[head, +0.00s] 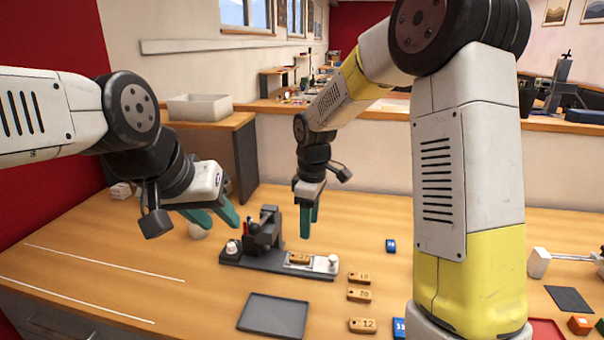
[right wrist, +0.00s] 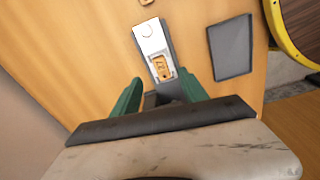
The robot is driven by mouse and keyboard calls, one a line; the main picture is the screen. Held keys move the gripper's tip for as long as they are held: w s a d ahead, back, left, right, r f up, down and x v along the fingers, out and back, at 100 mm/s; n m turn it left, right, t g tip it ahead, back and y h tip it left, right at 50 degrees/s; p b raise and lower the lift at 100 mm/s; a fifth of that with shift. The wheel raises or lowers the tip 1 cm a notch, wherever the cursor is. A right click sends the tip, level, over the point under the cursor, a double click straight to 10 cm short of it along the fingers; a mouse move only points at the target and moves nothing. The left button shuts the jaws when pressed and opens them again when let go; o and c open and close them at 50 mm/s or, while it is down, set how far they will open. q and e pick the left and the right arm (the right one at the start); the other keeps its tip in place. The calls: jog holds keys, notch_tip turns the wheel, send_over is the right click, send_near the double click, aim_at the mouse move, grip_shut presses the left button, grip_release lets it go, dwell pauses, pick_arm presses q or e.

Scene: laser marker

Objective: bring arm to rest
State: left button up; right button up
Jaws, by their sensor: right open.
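My right gripper (head: 309,228) hangs above the laser marker (head: 262,238), fingers pointing down. In the right wrist view its fingers (right wrist: 158,92) are apart with nothing held between them. A wooden tag (head: 299,259) lies in the marker's light-coloured fixture; it also shows beyond the fingers in the right wrist view (right wrist: 161,68). My left gripper (head: 222,224) is above the table's left part, left of the marker. Its teal fingers are apart and no object shows between them.
Several wooden tags (head: 359,295) lie right of the marker. A dark tray (head: 273,317) lies in front. A dark flat pad (head: 569,299) and small blocks are far right. The table's left front, with white lines, is clear.

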jog(key=s+d+r+m+t+y, duration=0.1)
jog(key=s+d+r+m+t, duration=0.2)
jog(key=s+d+r+m, duration=0.6)
jog(key=s+d+r+m+t, duration=0.2)
jog(key=s+d+r+m, duration=0.1)
jog(key=s, duration=0.8)
notch_tip(320, 180, up, 3)
jog(key=shift+d+f+m+t+y, duration=0.2)
jog(key=shift+m+t+y, duration=0.2)
jog(key=shift+m, duration=0.4)
